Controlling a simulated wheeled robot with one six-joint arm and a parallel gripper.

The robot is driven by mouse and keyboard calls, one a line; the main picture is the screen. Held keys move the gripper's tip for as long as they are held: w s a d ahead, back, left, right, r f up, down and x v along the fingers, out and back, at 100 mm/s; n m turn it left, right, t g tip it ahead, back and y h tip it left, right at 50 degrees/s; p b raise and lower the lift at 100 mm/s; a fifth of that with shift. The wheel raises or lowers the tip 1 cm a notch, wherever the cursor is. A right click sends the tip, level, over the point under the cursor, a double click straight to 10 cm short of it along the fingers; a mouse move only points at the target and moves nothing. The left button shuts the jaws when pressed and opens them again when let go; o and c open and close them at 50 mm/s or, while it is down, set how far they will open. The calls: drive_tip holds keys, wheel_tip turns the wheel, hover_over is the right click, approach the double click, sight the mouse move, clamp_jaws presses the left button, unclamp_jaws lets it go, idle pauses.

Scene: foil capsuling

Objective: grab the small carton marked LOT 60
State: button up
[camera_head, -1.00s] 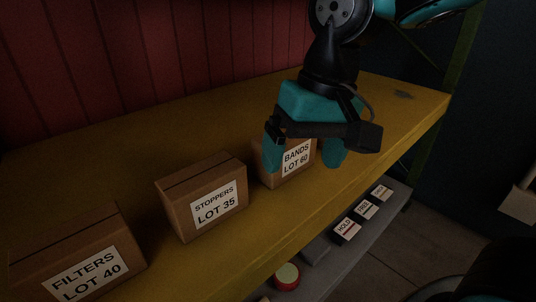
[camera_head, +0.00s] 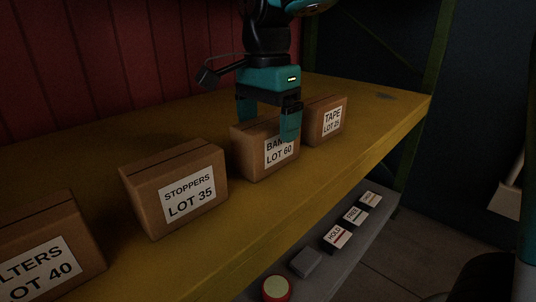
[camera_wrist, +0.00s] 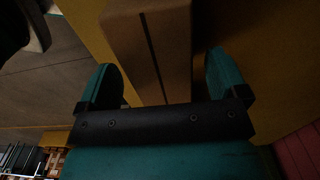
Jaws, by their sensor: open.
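The small brown carton marked LOT 60 (camera_head: 247,160) stands on the yellow shelf, its BANDS label partly hidden by one finger. My gripper (camera_head: 268,128) is open over it, pointing down. One teal finger is in front of the label face and the other is at the carton's far left side. In the wrist view, the carton's taped top (camera_wrist: 150,45) lies between the two spread fingers of my gripper (camera_wrist: 162,65). A gap shows beside each finger there, and I see no clear contact.
The STOPPERS LOT 35 carton (camera_head: 170,195) and FILTERS LOT 40 carton (camera_head: 45,250) stand to the left. The TAPE carton (camera_head: 325,122) is close on the right. A lower grey ledge holds small labelled blocks (camera_head: 337,237) and a round red-rimmed item (camera_head: 276,289).

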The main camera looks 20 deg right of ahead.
drive_tip(key=shift+f, duration=0.75)
drive_tip(key=shift+r, duration=0.1)
drive_tip(key=shift+c, duration=0.4)
drive_tip(key=c, duration=1)
drive_tip(key=shift+c, duration=0.2)
